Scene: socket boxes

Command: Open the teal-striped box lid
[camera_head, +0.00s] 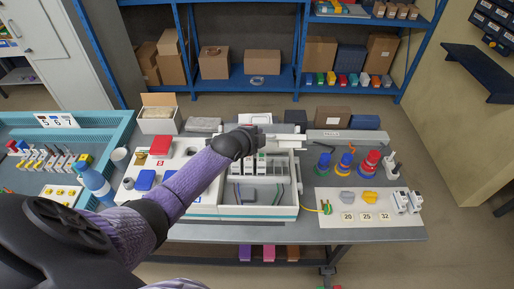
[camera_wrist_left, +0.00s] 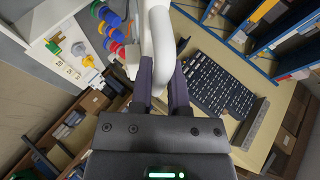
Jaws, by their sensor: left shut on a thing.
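The teal-striped box (camera_head: 258,211) stands at the middle of the table, with a thin teal line low on its front wall. Its inside shows, with grey-white modules and coloured wires. A pale lid edge (camera_head: 285,141) shows at the back of the box; its exact angle is hard to tell. My left gripper (camera_head: 262,137) is at this back edge, its fingers small and partly hidden by my arm. In the left wrist view, my left gripper (camera_wrist_left: 163,80) is shut on a white curved part (camera_wrist_left: 159,40), seemingly of the lid. My right gripper is not in view.
Coloured ring stacks (camera_head: 346,160) and a white panel with numbered labels (camera_head: 375,207) are right of the box. A white panel with red and blue blocks (camera_head: 128,193) and a teal tray (camera_head: 104,132) are left. A long grey case (camera_head: 340,137) lies behind.

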